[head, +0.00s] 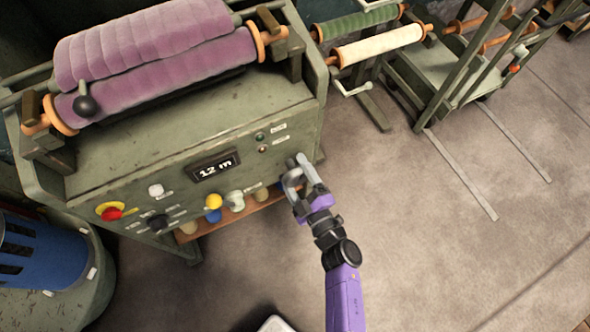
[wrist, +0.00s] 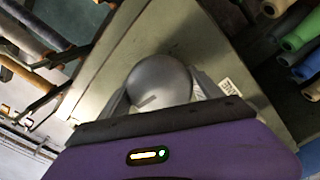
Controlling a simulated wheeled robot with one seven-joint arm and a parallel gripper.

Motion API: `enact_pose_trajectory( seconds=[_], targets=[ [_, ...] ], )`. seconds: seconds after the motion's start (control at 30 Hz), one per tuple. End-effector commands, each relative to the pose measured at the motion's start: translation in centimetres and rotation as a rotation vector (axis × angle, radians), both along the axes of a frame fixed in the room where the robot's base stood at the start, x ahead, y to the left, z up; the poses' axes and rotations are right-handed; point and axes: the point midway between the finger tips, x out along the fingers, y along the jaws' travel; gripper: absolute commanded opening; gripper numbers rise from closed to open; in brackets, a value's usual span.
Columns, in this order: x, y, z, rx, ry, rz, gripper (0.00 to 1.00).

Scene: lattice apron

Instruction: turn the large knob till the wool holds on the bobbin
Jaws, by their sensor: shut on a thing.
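My gripper (head: 293,175) is at the right end of the machine's front panel, shut on the large knob. In the wrist view the large grey round knob (wrist: 159,80) sits between my two fingers, with a short mark on its face pointing to the lower left. In the head view the fingers mostly hide it. Purple wool (head: 160,68) is wound on a bobbin with orange ends (head: 61,122) on top of the machine, with a second purple roll (head: 140,38) behind it. The display (head: 214,165) seems to read "12 m"; any decimal point is unclear.
A rack with green (head: 358,24) and cream (head: 380,46) rolls is behind. The floor to the right is open.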

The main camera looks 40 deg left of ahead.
Motion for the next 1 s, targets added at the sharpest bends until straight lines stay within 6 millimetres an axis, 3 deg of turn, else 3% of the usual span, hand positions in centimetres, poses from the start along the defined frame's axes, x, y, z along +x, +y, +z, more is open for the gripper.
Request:
enact_pose_trajectory(
  seconds=[0.67, 0.7, 0.8, 1.0],
  targets=[
    [0.14, -0.1, -0.09, 0.022, 0.058, -0.004, 0.33],
    [0.14, -0.1, -0.09, 0.022, 0.058, -0.003, 0.78],
    [0.12, -0.08, -0.08, 0.021, 0.057, -0.003, 0.96],
    [0.06, -0.04, -0.04, 0.022, 0.057, -0.002, 0.96]
  ],
)
